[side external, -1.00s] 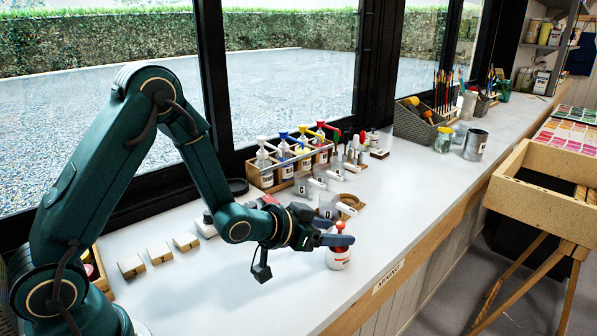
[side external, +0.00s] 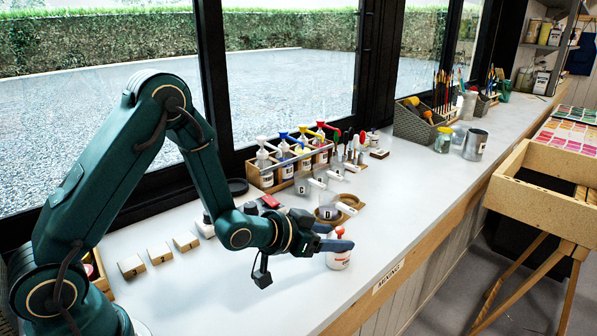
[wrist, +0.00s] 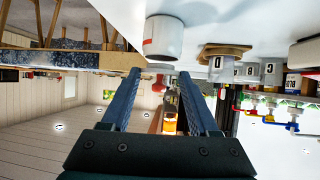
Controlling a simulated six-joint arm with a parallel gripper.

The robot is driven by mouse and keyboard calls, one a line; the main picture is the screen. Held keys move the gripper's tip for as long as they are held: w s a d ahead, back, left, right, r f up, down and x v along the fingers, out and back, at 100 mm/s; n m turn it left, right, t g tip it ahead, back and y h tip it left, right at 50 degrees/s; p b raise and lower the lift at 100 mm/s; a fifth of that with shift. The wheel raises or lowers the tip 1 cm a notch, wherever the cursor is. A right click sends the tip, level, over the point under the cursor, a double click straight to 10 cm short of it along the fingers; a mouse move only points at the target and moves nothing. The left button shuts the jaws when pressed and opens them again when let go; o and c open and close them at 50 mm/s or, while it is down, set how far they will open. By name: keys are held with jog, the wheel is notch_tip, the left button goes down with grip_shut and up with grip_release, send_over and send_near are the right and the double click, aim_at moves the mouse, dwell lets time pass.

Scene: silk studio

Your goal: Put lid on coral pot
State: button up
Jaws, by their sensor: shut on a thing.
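A small white pot (side external: 339,261) with a red label band stands near the counter's front edge in the side view. The white pot body also shows upside down at the top of the wrist view (wrist: 164,40). A red lid with a rounded knob (side external: 339,230) is right above the pot. My gripper (side external: 341,242) is shut on the lid, with its blue fingers level across the pot's top. The fingers hide the lid's lower edge, so I cannot tell whether it touches the rim. In the wrist view the fingertips (wrist: 160,74) lie just short of the pot.
A wooden rack of pump bottles (side external: 290,165) stands by the window. Wooden blocks (side external: 160,253) sit to the left. The counter right of the pot is clear.

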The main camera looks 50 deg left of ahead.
jog(key=shift+f, duration=0.7)
jog(key=o, duration=1.4)
jog(key=shift+v, duration=2.6)
